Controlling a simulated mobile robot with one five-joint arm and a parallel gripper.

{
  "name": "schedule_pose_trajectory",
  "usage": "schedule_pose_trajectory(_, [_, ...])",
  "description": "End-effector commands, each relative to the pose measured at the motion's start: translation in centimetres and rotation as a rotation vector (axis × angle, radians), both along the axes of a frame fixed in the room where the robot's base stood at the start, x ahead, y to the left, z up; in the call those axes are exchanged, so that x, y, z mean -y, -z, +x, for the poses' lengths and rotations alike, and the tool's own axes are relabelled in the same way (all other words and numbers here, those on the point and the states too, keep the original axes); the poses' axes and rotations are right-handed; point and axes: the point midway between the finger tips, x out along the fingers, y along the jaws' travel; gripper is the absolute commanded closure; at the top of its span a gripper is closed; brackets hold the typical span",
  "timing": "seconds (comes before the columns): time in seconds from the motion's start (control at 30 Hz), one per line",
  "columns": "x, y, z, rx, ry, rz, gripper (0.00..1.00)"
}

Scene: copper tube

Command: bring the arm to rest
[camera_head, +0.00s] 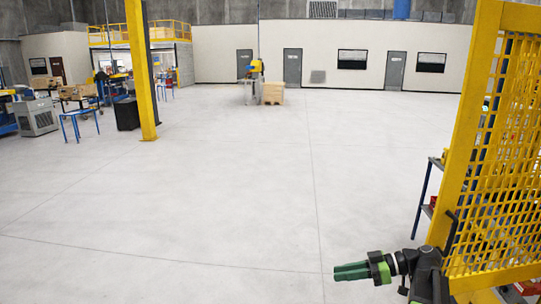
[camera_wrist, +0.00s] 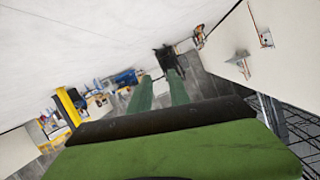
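My gripper (camera_head: 337,272) shows at the lower right of the head view, with its green fingers pointing left over the pale floor. In the wrist view, the two green fingers of my gripper (camera_wrist: 160,76) stand apart with a gap between them. Nothing is seen held between them. A dark shape (camera_wrist: 168,58) shows beyond the fingertips in the wrist view; I cannot tell what it is.
A yellow mesh guard (camera_head: 500,150) stands close at the right, beside my arm. A rack post (camera_head: 424,200) shows next to it. A yellow column (camera_head: 141,70) and a blue stool (camera_head: 78,118) stand at the left. The middle floor (camera_head: 230,190) is clear.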

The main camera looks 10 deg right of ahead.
Motion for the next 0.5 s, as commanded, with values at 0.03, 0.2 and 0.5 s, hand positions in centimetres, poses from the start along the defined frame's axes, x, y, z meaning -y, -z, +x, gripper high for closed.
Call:
schedule_pose_trajectory(0.03, [-4.5, 2.1, 0.2, -0.067, -0.056, -0.046, 0.77])
schedule_pose_trajectory(0.2, [-15.4, 8.3, -0.8, -0.327, -0.141, -0.269, 0.77])
schedule_pose_trajectory(0.5, [-22.1, 16.8, -4.5, -0.671, 0.078, -0.743, 0.77])
